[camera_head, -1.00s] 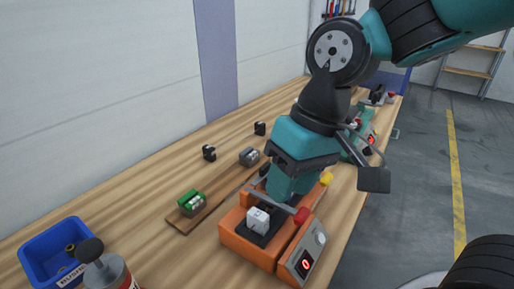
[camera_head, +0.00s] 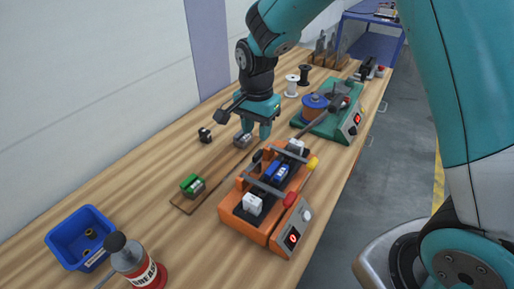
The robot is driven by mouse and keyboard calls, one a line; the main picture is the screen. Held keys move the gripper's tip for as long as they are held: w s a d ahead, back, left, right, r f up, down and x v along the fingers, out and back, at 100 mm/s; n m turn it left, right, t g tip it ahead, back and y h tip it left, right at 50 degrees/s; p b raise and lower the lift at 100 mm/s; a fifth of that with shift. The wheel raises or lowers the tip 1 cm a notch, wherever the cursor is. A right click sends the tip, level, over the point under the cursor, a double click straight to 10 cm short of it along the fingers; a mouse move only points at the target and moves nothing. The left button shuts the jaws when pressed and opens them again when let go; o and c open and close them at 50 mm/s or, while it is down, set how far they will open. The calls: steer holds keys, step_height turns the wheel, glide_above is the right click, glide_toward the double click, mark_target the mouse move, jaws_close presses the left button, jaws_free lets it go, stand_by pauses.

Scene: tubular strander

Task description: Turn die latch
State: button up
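The orange machine (camera_head: 262,228) stands on the bench, with a red digital display on its front. It holds a white block at its near end, a blue block (camera_head: 277,173) in the middle and another white block at its far end. A grey bar with a red knob (camera_head: 289,199) and another with a yellow knob (camera_head: 313,163) cross it. I cannot tell which part is the die latch. My gripper (camera_head: 265,132) points down behind the machine, above and beside a grey block (camera_head: 243,140), apart from the knobs. Its finger opening is not clear.
A wooden board holds a green block (camera_head: 193,185). A blue bin (camera_head: 82,238) and a grease bottle (camera_head: 135,262) stand at the near left. A green machine (camera_head: 333,122) with a blue spool stands farther back. A small black part (camera_head: 205,135) lies near the wall.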

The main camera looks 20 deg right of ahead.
mark_target(257, 154)
step_height(257, 154, down, 8)
steer(key=shift+r+p, duration=0.1)
steer(key=shift+p, duration=0.55)
jaws_close()
